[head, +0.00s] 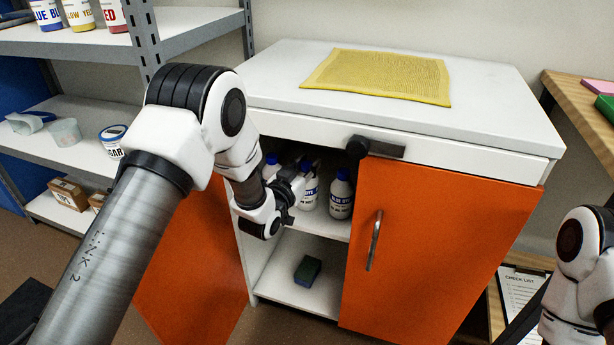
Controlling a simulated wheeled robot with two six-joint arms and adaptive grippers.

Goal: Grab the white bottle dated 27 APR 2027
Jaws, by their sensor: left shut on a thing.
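White bottles with blue caps and dark lettering stand on the upper shelf inside the cabinet: one (341,196) at the right, one (309,192) in the middle, and one (271,163) farther left, mostly hidden by my arm. The dates on their labels are too small to read. My left gripper (297,193) reaches into the open left side of the cabinet and is shut on the middle white bottle, whose left side it hides. The bottle looks upright. My right arm shows at the right edge, but its gripper is out of the picture.
The cabinet's left orange door (190,270) is open and its right door (425,245) is shut. A dark sponge (307,269) lies on the lower shelf. A yellow cloth (380,76) lies on the cabinet top. A grey rack (90,45) holding containers stands at the left.

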